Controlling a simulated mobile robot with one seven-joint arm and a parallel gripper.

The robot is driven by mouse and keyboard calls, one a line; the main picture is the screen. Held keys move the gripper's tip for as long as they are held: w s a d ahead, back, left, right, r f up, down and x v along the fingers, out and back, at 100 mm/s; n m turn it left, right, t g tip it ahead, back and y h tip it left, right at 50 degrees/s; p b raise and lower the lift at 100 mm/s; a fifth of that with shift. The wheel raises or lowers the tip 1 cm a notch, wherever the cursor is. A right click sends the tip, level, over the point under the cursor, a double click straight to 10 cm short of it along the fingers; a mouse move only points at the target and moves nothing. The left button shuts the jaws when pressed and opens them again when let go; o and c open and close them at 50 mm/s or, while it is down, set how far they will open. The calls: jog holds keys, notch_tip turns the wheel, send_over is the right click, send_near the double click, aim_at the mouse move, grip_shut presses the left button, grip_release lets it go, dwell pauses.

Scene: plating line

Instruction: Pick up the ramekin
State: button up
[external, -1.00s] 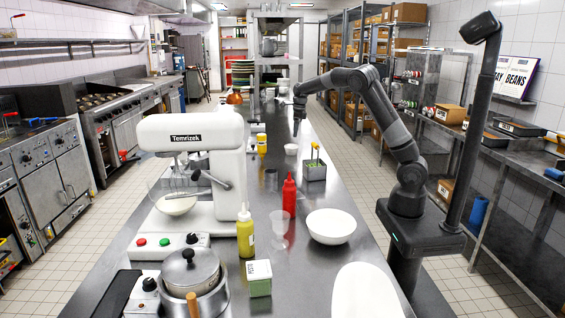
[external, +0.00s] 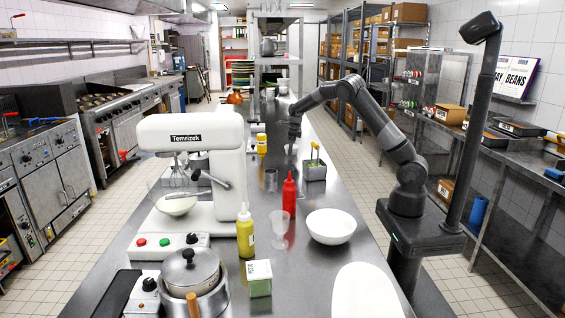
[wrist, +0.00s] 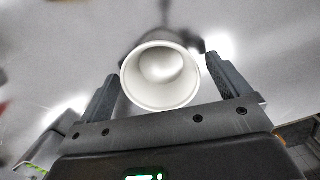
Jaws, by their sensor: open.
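The white round ramekin (wrist: 160,76) shows in the wrist view, its open rim facing the camera. It sits between the two dark fingers of my gripper (wrist: 163,68), with a gap to the finger on each side visible at the tips. In the external view my gripper (external: 291,148) points down at the steel counter, right where the ramekin stands, and mostly hides it. The fingers are open. I cannot tell exactly how high the fingertips are relative to the ramekin's rim.
A grey container with yellow-topped items (external: 315,171) stands close to the right of my gripper. A metal cup (external: 271,180), a red bottle (external: 289,205), a clear goblet (external: 280,228) and a white bowl (external: 331,226) stand nearer the camera. A yellow-labelled jar (external: 262,144) is to the left.

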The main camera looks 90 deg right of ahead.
jog(key=shift+f, duration=0.55)
jog(key=shift+c, duration=0.3)
jog(key=c, duration=1)
jog(key=shift+r, duration=0.2)
